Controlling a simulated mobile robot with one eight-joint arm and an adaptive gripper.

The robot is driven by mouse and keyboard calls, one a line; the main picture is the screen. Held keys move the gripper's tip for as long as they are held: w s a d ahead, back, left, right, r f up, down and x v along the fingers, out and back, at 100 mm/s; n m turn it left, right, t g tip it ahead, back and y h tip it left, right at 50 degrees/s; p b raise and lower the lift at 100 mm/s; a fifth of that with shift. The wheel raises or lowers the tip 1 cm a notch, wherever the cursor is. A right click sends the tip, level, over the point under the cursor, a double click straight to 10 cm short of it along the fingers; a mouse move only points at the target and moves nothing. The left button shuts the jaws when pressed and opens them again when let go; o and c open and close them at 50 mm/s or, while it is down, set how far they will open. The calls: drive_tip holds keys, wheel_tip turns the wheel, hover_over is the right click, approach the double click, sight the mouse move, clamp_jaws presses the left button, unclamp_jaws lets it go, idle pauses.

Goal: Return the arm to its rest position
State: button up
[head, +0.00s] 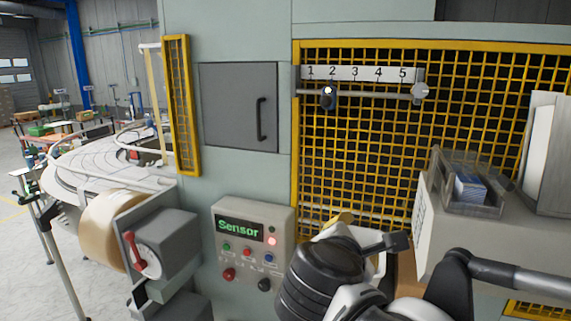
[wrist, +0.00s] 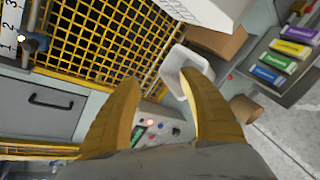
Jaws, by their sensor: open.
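My gripper shows in the wrist view (wrist: 160,100) as two yellow fingers spread apart with nothing between them. In the head view my black and white arm is folded at the lower middle, and part of a yellow finger (head: 343,219) shows above it. The gripper is in front of the machine, near the control panel (head: 252,240) with its green "Sensor" display. The panel also shows between and behind the fingers in the wrist view (wrist: 150,136). Most of the gripper is hidden by the arm in the head view.
A yellow mesh guard (head: 360,150) carries a numbered scale (head: 358,74) with a sensor slider (head: 328,97) near 2. A grey door (head: 238,105) is shut. A box-like ledge (head: 430,225) with a clear tray (head: 468,190) stands at right. A tape roll (head: 110,230) juts out at left.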

drive_tip(key=s+d+f+m+g+y+b, duration=0.1)
drive_tip(key=s+f+m+b, duration=0.3)
drive_tip(key=f, duration=1.1)
drive_tip(key=s+d+f+m+g+y+b, duration=0.2)
drive_tip(key=s+d+f+m+y+b, duration=0.1)
drive_tip(key=f+m+b, duration=0.7)
drive_tip(key=s+d+f+m+g+y+b, duration=0.1)
drive_tip(key=s+f+m+b, duration=0.4)
drive_tip(key=f, duration=1.5)
drive_tip(key=d+m+g+b, duration=0.1)
drive_tip(key=m+b, duration=0.2)
drive_tip(key=b, duration=0.4)
drive_tip(key=shift+y+b, duration=0.4)
drive_tip(key=shift+d+f, duration=0.1)
